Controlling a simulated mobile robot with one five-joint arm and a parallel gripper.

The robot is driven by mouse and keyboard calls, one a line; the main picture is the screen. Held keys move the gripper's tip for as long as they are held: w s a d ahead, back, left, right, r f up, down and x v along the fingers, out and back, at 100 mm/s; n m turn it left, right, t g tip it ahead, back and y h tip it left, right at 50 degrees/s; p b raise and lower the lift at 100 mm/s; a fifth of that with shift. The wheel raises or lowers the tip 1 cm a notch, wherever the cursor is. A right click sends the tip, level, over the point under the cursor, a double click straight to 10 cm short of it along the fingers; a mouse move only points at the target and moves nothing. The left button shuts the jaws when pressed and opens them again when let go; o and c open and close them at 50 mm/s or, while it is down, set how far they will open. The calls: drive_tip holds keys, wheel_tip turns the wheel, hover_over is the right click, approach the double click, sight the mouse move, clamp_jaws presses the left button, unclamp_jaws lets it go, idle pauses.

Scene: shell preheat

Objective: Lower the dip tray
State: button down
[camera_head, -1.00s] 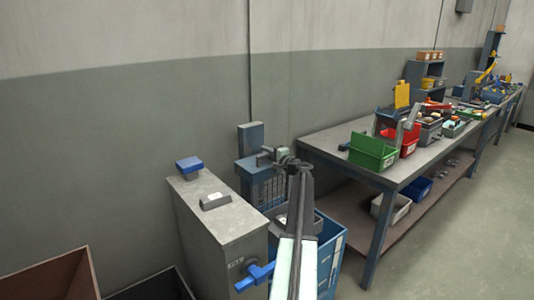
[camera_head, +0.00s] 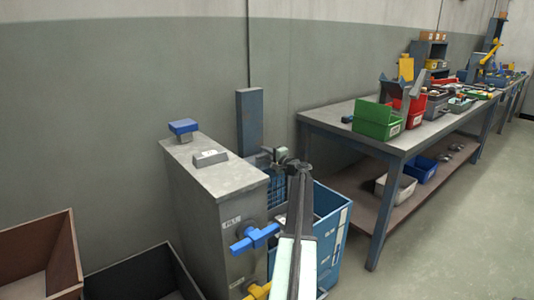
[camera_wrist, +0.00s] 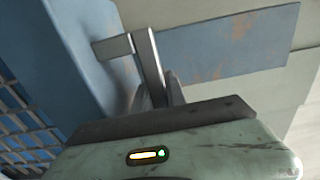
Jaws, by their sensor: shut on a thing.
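The dip tray (camera_head: 272,190) is a blue body with mesh sides. It stands against an upright blue post (camera_head: 250,120), behind the grey tank (camera_head: 205,215), and its lower part is hidden by the tank and my arm. My gripper (camera_head: 283,158) is at the tray's top edge, shut on its handle. The wrist view shows the grey metal handle (camera_wrist: 150,65) running in between my dark fingers (camera_wrist: 168,92). The tray's blue side (camera_wrist: 75,45) and mesh (camera_wrist: 25,120) are at the left there, with the scuffed post (camera_wrist: 230,40) behind.
The tank front has a blue valve handle (camera_head: 254,238) and a yellow one (camera_head: 257,291). A blue bin (camera_head: 328,240) stands to the right of the tank. A workbench (camera_head: 350,130) with green and red bins is beyond. Open brown and black boxes are at lower left.

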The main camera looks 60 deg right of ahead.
sight(274, 175)
drive_tip(key=f+b, duration=0.2)
drive_tip(key=f, duration=0.1)
drive_tip(key=f+b, duration=0.2)
drive_tip(key=f, duration=0.1)
drive_tip(key=f+b, duration=0.2)
drive_tip(key=b, duration=0.1)
drive_tip(key=shift+a+f, duration=0.25)
drive_tip(key=shift+f, duration=0.15)
drive_tip(key=c, duration=1.4)
unclamp_jaws()
drive_tip(key=shift+d+f, duration=0.1)
drive_tip(key=shift+o, duration=0.2)
drive_tip(key=v, duration=0.7)
drive_tip(key=shift+s, duration=0.35)
